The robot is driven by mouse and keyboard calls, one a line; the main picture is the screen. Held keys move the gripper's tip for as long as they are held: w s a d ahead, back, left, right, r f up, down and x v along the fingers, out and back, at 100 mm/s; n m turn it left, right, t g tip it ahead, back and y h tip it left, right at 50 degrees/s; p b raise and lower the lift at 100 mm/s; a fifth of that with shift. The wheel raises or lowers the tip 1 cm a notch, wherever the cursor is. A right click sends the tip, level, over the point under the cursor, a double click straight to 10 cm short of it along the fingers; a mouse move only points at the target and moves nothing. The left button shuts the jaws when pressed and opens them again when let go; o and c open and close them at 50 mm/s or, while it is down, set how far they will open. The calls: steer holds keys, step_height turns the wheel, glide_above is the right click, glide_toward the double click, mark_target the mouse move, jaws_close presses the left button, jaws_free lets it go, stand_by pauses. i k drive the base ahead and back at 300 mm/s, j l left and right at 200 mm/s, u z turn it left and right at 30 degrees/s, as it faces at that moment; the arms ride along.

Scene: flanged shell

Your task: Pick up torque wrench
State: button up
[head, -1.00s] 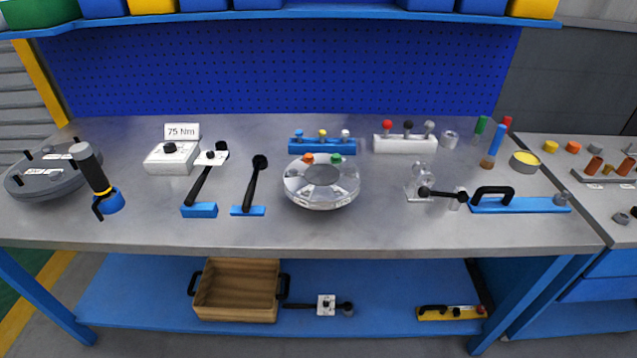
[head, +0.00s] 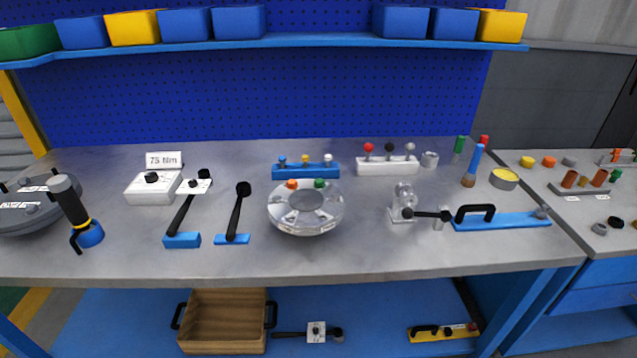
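Several wrench-like tools are in the head view. One black-handled tool with a white tag (head: 183,212) leans on a blue block on the bench, left of centre. A similar black tool without a tag (head: 236,215) stands beside it on a flat blue base. Another black tool with a white tag (head: 315,333) lies on the lower shelf. I cannot tell for certain which is the torque wrench. A white box with a black knob (head: 152,188) carries a "75 Nm" sign (head: 163,160). My gripper is not in view.
A silver flanged shell (head: 305,222) sits mid-bench. A blue-based black-handled tool (head: 505,218) and a small metal fixture (head: 403,205) are to its right. A dark round part and a black-and-blue tool (head: 74,212) stand left. A wooden crate (head: 222,335) is below. The bench's front strip is clear.

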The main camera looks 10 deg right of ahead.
mark_target(204, 182)
steer(key=i+l+u, duration=0.2)
steer(key=i, duration=0.15)
steer(key=i+l+u, duration=0.15)
steer(key=i+l, duration=0.15)
steer(key=u, duration=1.75)
steer(key=i+l, duration=0.4)
steer(key=i, duration=0.05)
